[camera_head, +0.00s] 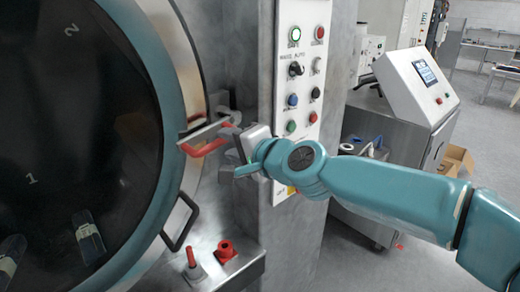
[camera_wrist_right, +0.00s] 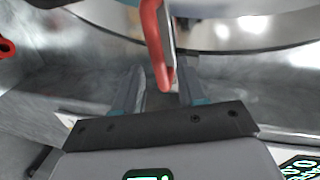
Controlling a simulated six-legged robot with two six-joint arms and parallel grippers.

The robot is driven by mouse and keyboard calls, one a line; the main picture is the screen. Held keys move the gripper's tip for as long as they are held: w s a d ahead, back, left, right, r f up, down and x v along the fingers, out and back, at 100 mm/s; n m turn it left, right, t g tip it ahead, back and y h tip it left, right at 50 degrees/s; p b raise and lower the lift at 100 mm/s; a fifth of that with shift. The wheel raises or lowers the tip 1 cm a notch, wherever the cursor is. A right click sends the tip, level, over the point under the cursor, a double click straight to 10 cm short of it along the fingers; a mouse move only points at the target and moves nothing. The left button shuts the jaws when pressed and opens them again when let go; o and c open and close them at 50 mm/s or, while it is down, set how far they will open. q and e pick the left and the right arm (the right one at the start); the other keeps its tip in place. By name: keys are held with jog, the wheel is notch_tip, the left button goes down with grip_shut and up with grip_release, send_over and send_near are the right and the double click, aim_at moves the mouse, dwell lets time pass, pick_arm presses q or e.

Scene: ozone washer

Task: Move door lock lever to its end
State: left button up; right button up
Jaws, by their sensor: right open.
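The door lock lever (camera_head: 205,148) has a red grip and a grey metal arm, and sits at the right rim of the round door. My right gripper (camera_head: 227,153) is open just right of the lever, its fingers pointing left at it. In the right wrist view the red lever (camera_wrist_right: 155,40) comes down from the top, and its lower end appears between the open fingers of my gripper (camera_wrist_right: 161,85). I cannot tell whether either finger touches it. My left gripper is not in view.
The round door (camera_head: 70,130) with a dark window fills the left. A dark loop handle (camera_head: 180,222) is below the lever. A red-tipped lever (camera_head: 191,258) and a red knob (camera_head: 226,250) stand on a ledge. The button panel (camera_head: 303,70) is above my gripper.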

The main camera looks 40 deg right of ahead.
jog(key=s+r+p, duration=0.2)
jog(key=s, duration=0.9)
jog(key=shift+s+d+r, duration=0.2)
jog(key=shift+s+d, duration=0.05)
jog(key=shift+s, duration=0.1)
